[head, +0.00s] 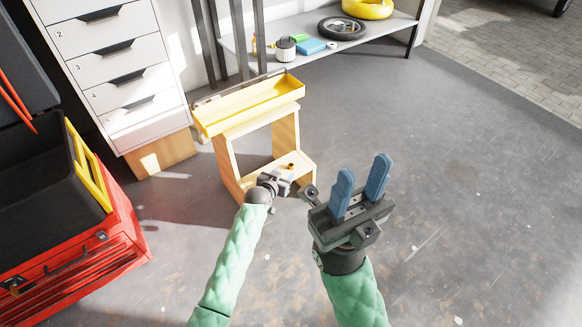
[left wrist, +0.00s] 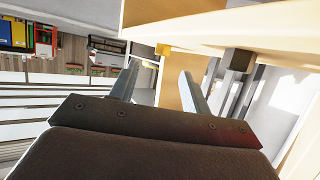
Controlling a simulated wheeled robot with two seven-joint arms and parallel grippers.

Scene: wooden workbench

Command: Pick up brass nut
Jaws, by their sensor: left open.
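The brass nut (head: 291,166) is a tiny brownish piece on the lower shelf of the small wooden workbench (head: 228,165). My left gripper (head: 276,181) is at the front of that shelf, just short of the nut and apart from it. Its two fingers show spread, with nothing between them, in the left wrist view (left wrist: 158,88). I cannot make out the nut surely in that view. My right gripper (head: 364,166) is raised to the right of the bench, its blue fingers apart and empty.
A yellow tray (head: 250,103) tops the bench, above the shelf. A white drawer cabinet (head: 115,60) and a red tool chest (head: 85,255) stand left. A low grey shelf (head: 375,38) with a wheel is behind. Floor to the right is clear.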

